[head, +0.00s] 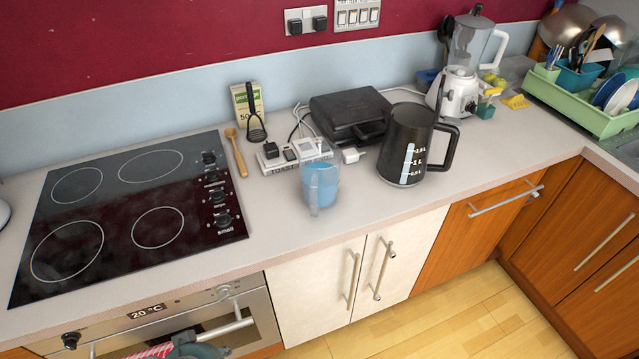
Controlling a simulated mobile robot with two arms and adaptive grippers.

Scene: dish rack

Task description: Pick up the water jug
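A translucent blue jug (322,187) stands upright on the worktop, near its front edge and above the white cupboard doors. Its clear handle faces the front. A larger dark jug or kettle (400,147) with a level scale and a black handle on its right stands upright to the right of it. The two are apart. I cannot tell for sure which one the task means by water jug. Neither of my grippers can be made out in the head view, and nothing is touching either jug.
The hob (130,205) lies to the left. Behind the jugs are a black appliance (345,112) and a power strip (292,155) with plugs. A blender (462,75) and a green dish rack (575,105) stand right. Worktop right of the kettle is clear.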

